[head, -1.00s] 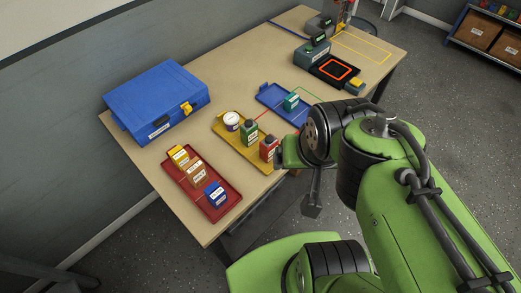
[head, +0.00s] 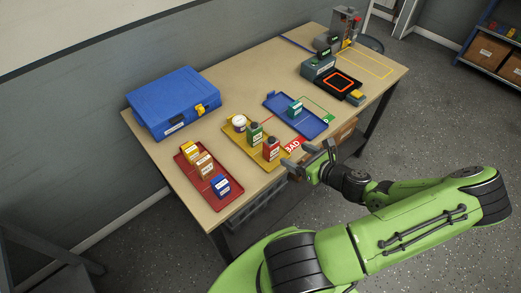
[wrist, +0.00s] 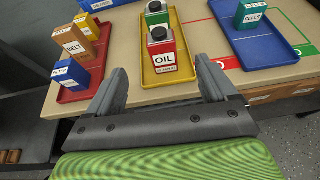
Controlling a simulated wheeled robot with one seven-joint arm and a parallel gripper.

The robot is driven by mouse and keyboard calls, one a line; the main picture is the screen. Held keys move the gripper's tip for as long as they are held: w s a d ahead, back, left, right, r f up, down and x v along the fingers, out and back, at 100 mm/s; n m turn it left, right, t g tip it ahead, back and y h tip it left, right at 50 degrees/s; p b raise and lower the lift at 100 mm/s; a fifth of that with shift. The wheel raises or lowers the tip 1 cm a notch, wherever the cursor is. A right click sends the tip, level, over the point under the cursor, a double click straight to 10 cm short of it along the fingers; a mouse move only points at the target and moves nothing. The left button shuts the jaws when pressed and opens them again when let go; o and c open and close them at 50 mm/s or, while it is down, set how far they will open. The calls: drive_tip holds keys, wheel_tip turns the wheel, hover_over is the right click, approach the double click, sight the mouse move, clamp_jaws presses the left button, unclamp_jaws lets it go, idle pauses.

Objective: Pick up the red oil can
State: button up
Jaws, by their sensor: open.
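The red oil can (head: 272,149) stands upright at the near end of the yellow tray (head: 258,158), with a dark cap and a white label. In the wrist view the red can (wrist: 163,52) reads "OIL" and sits ahead of and between the open fingers, apart from them. My gripper (head: 312,160) is open and empty, just off the table's front edge, to the right of the can in the head view. The wrist view shows both fingers of my gripper (wrist: 163,88) spread wide. A green can (head: 255,134) stands just behind the red one.
A white round tub (head: 239,123) shares the yellow tray. A red tray (head: 232,204) with several boxes lies left; a blue tray (head: 310,128) with a green box lies right. A blue case (head: 172,102) and a scale (head: 335,86) stand farther back.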

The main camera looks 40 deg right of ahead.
sight(268, 142)
drive_tip(key=x, duration=0.5)
drive_tip(key=b+x, duration=0.1)
drive_tip(key=x, duration=0.9)
drive_tip(key=shift+f+b, duration=0.4)
drive_tip(key=shift+f, duration=0.05)
drive_tip(key=shift+r, duration=0.1)
drive_tip(key=c, duration=1.2)
